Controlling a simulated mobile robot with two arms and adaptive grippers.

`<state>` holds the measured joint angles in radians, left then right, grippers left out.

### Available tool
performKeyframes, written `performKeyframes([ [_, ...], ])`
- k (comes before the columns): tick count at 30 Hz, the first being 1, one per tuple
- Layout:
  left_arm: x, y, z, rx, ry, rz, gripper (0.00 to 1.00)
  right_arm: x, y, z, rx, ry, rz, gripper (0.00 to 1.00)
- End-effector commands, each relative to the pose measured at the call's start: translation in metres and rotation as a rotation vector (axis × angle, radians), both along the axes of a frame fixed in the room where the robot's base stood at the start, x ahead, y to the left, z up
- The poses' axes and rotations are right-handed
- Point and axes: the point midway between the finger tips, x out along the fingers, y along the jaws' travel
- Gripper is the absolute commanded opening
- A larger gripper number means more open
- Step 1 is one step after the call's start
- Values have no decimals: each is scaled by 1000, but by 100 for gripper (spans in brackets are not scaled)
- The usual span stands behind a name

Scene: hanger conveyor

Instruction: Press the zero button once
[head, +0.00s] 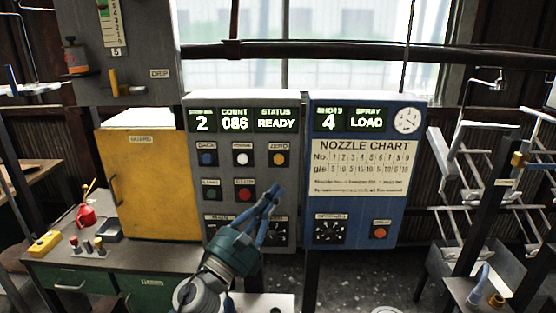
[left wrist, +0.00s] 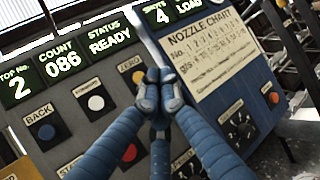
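The ZERO button (head: 279,159) is a round yellow-orange button under its label, at the upper right of the grey control panel (head: 262,198). My left gripper (head: 275,188) is in front of the panel, below the ZERO button in the head view. In the left wrist view the fingertips of my left gripper (left wrist: 158,76) are together with nothing between them. I cannot tell any contact with the panel. The display reads 2, 086, READY. My right gripper is not in view.
A blue button (head: 208,159), a white button (head: 242,159), a green button (head: 211,193) and a red button (head: 244,194) share the panel. A blue panel (head: 355,210) adjoins it on the right. A yellow cabinet (head: 152,185) stands left; hanger racks (head: 470,165) stand right.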

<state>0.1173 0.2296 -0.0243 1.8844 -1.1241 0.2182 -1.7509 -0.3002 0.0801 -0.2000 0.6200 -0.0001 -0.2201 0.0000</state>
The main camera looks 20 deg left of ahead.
Motion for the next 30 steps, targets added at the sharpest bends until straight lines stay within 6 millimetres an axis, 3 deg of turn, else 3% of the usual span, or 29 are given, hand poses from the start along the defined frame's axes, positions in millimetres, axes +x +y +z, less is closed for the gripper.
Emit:
performKeyframes([
  [3,-7,-4,24,70,-62,18,0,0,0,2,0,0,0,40],
  [6,-10,-6,32,99,-87,27,0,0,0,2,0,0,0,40],
  [19,-9,-5,33,105,-92,30,0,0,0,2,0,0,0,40],
  [30,32,7,33,103,-91,32,0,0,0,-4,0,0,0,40],
])
